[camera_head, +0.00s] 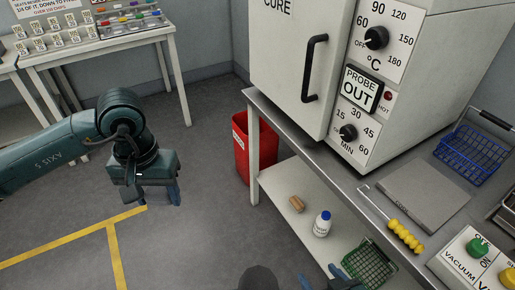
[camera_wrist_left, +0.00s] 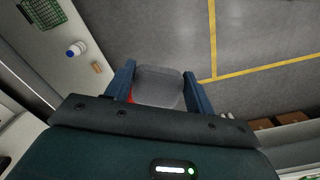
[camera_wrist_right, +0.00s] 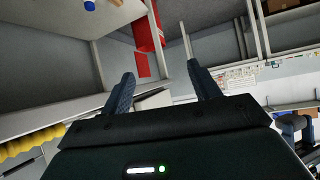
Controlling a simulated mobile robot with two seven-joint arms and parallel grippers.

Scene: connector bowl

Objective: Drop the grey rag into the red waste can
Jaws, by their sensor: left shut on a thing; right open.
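My left gripper (camera_head: 160,192) hangs over the floor, left of the red waste can (camera_head: 240,155). In the left wrist view its fingers (camera_wrist_left: 158,88) are shut on the grey rag (camera_wrist_left: 158,84), which spans the gap between them. The rag is hidden behind the gripper in the head view. The can stands on the floor beside the bench leg; a sliver of red shows by the left finger in the left wrist view. My right gripper (camera_wrist_right: 160,85) is open and empty; its fingers show at the bottom edge of the head view.
A bench (camera_head: 330,160) with a large oven (camera_head: 290,60) stands right of the can. Its lower shelf holds a white bottle (camera_head: 322,224), a brown block (camera_head: 297,203) and a green basket (camera_head: 370,268). Bare floor separates the left gripper and the can.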

